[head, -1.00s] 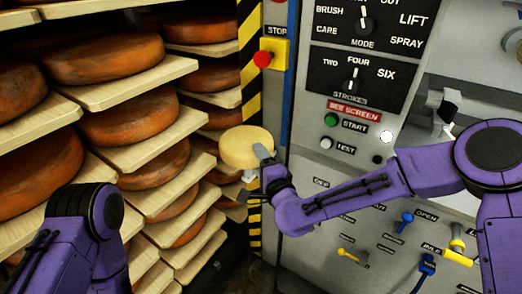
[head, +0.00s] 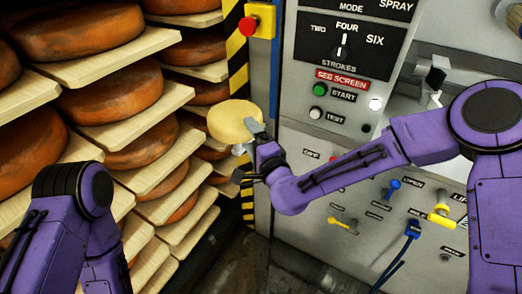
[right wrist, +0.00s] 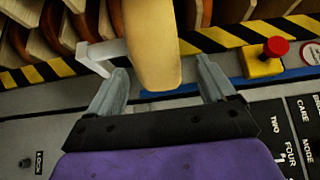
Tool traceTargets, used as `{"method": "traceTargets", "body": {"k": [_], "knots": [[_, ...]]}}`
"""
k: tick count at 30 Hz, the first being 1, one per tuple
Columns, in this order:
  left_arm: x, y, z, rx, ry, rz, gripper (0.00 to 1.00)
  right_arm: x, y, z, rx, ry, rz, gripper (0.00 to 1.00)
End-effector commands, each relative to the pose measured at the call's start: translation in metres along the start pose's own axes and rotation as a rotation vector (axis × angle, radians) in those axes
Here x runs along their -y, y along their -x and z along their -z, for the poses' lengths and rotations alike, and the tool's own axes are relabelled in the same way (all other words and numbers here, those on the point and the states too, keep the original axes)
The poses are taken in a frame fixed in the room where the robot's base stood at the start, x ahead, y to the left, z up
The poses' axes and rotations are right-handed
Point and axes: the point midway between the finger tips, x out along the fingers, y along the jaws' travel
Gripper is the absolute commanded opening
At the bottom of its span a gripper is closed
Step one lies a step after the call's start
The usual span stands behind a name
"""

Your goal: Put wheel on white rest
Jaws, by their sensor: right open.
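A pale yellow cheese wheel (head: 233,119) is beside the machine's left edge in the head view. My right gripper (head: 246,147) is at its near right side, with one finger overlapping its edge. In the right wrist view, the pale wheel (right wrist: 151,40) reaches between the two spread fingers of my right gripper (right wrist: 161,64), with gaps on both sides. A white bracket (right wrist: 98,54), possibly the white rest, is left of the wheel near the left finger; whether it touches the wheel is unclear. My left arm shows at the left, but its gripper is out of view.
Shelves of brown cheese wheels on pale boards (head: 115,70) fill the left. A yellow-black striped post (head: 237,70) with a red stop button (head: 248,25) is close to the wheel. The grey control panel (head: 330,150) is right of it, behind my right arm.

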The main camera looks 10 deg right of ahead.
Motion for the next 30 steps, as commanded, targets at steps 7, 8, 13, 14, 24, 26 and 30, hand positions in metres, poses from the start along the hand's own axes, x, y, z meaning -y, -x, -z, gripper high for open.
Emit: {"method": "traceTargets", "body": {"k": [7,8,13,14,24,26,30], "knots": [[-0.002,-0.020,-0.008,0.001,0.000,0.000,0.35,-0.004,0.065,0.000,0.000,-0.001,0.000,0.84],[-0.002,-0.021,-0.009,0.000,0.000,0.000,0.35,-0.003,0.071,0.000,0.000,-0.001,0.001,0.84],[-0.002,-0.025,-0.010,0.000,0.000,0.000,0.35,-0.002,0.094,0.000,0.000,0.000,0.001,0.84],[-0.002,-0.025,-0.010,0.000,0.000,0.000,0.35,-0.001,0.096,0.000,-0.001,-0.001,0.001,0.84],[-0.002,-0.024,-0.010,0.000,0.000,0.000,0.35,-0.002,0.098,0.001,-0.002,0.001,-0.004,0.84],[-0.002,-0.024,-0.010,0.000,0.000,0.000,0.35,-0.016,0.100,0.002,-0.006,0.018,-0.039,0.84],[-0.002,-0.024,-0.010,0.000,0.000,0.000,0.35,-0.120,0.128,0.020,-0.023,0.161,-0.321,0.84]]}}
